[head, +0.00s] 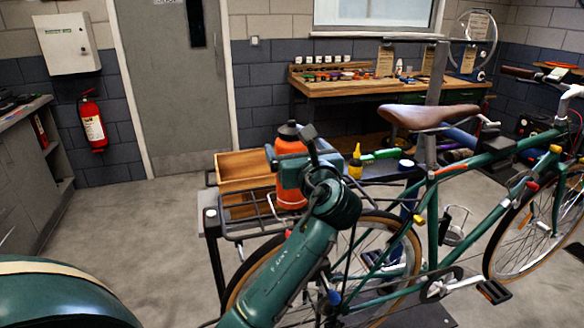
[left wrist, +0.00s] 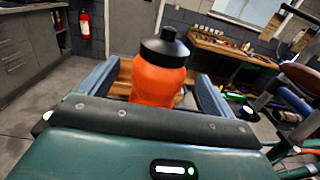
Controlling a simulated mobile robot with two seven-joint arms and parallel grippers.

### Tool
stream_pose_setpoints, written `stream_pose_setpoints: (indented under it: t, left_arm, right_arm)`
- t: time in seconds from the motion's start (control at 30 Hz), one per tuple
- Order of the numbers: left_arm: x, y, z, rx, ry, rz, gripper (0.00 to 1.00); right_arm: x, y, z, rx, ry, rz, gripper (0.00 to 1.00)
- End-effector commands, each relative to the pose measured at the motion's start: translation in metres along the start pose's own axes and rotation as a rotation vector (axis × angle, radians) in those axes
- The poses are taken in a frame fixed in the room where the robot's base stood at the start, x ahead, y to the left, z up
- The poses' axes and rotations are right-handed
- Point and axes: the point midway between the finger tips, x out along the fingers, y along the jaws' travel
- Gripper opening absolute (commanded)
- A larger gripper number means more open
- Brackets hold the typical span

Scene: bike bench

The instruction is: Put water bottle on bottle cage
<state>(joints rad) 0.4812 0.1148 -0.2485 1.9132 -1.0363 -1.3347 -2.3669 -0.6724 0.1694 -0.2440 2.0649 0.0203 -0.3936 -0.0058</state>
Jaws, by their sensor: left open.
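The water bottle (head: 290,185) is orange with a black cap and stands upright beside a wooden box, near the bike's rear. My left gripper (head: 296,172) is at the bottle and hides part of it. In the left wrist view the bottle (left wrist: 158,82) stands between the two spread fingers (left wrist: 150,92), with a gap visible at the right finger. The lower part of the bottle is hidden there by the gripper body. A wire bottle cage (head: 455,224) shows inside the green bike frame (head: 432,225) and looks empty. My right gripper is not in view.
The open wooden box (head: 243,170) is left of the bottle. A wire basket or rack (head: 240,228) lies in front. A yellow bottle (head: 355,165) and small tools are to the right. The bike's saddle (head: 428,115) rises beyond. Open floor lies left.

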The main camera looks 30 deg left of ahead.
Motion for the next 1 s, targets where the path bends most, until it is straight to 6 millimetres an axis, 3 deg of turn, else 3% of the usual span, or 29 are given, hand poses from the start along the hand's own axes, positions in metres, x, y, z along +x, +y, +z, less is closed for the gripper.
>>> stream_pose_setpoints:
  t: [0.2,0.5,1.0]
  left_arm:
    - [0.030,0.001,0.002,0.001,-0.001,0.001,0.89]
    - [0.035,0.001,0.001,0.000,0.000,0.000,0.88]
    - [0.034,0.001,0.000,0.000,0.000,0.000,0.47]
  right_arm:
    - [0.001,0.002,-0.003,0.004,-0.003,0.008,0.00]
    - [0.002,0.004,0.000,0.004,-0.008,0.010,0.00]
    - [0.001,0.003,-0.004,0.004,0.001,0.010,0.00]
